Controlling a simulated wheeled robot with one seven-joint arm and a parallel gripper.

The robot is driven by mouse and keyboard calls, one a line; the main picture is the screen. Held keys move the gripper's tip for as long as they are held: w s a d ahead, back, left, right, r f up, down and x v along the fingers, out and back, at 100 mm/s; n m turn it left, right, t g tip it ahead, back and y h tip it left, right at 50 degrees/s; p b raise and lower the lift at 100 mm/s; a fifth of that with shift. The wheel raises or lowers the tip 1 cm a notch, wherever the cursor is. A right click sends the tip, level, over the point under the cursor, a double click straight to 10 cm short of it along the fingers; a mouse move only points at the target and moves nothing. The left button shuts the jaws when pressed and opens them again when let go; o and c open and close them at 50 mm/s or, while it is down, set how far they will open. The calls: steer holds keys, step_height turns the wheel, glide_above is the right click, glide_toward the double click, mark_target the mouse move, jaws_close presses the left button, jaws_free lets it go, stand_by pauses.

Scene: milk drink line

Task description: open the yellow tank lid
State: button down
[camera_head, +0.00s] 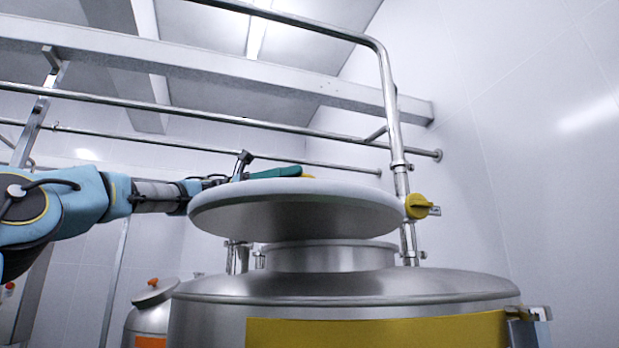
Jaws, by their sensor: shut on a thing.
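The yellow tank (375,331) is a steel vessel with a yellow band around its front. Its round steel lid (295,215) is raised above the tank's neck (330,257), with a gap showing, and its underside faces me. My gripper (288,173) reaches in from the left, above the lid's far side. It is shut on the lid, at a part on top; a bit of yellow shows by the fingertips. The lid's rim hides the exact grip, and the tank's opening cannot be seen into.
A vertical steel pipe with a yellow valve handle (419,206) stands close to the lid's right edge. Horizontal pipes and a beam (200,62) run overhead. A smaller tank with an orange mark (150,341) stands at lower left. The white wall at right is clear.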

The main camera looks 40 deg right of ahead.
steer(key=shift+a+f+y, duration=0.1)
steer(key=shift+a+y, duration=0.2)
steer(key=shift+a, duration=0.05)
jaws_free()
steer(key=p+v, duration=0.1)
steer(key=v, duration=0.9)
steer(key=shift+w, duration=0.1)
steer(key=shift+w+a, duration=0.15)
steer(key=shift+w, duration=0.2)
steer(key=shift+f, duration=0.1)
